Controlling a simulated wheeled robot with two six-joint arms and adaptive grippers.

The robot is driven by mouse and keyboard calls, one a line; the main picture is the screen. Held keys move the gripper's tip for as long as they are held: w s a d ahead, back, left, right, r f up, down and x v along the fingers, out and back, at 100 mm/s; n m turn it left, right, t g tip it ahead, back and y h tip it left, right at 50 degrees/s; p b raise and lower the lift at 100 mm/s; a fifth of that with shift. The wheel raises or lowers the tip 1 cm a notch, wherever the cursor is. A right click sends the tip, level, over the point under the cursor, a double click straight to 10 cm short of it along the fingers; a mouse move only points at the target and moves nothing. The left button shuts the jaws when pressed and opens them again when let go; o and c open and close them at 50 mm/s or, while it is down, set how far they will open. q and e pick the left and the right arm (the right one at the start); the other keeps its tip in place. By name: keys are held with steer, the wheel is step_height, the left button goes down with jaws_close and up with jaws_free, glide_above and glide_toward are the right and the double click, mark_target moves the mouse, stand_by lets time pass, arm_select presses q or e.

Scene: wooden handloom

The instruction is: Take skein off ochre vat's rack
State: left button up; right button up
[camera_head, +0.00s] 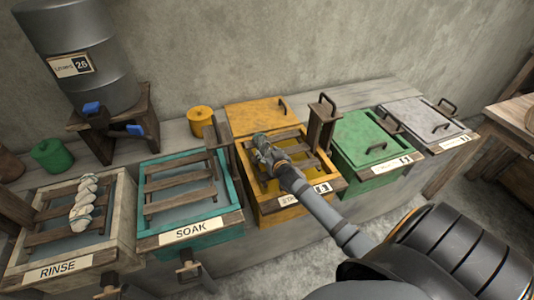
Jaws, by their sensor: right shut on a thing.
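The ochre vat (254,203) stands in the middle of the row, with a slatted wooden rack (285,135) across its opening and yellow liquid below. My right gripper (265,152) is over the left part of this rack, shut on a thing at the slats. I take that thing to be the skein, but the gripper hides it and I cannot make out its shape. I cannot tell whether it still touches the rack. My left gripper is not in view.
Left of the ochre vat are the teal SOAK vat (190,237), with an empty rack, and the RINSE vat (60,268), with a pale twisted skein (82,203) on its rack. Upright wooden posts (320,122) flank the ochre vat. A lidded green vat (362,140) stands right.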

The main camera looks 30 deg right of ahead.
steer(key=c, duration=0.5)
steer(key=shift+o, duration=0.2)
steer(key=shift+r, duration=0.15)
step_height(320, 180, up, 2)
steer(key=shift+r, duration=0.15)
steer(key=s+r, duration=0.1)
steer(key=r, duration=0.1)
steer(key=s+r+p, duration=0.1)
steer(key=s+r, duration=0.3)
steer(key=shift+a+r, duration=0.35)
steer(key=shift+a, duration=0.05)
steer(key=p+v, duration=0.4)
steer(key=v, duration=0.5)
steer(key=shift+s, duration=0.35)
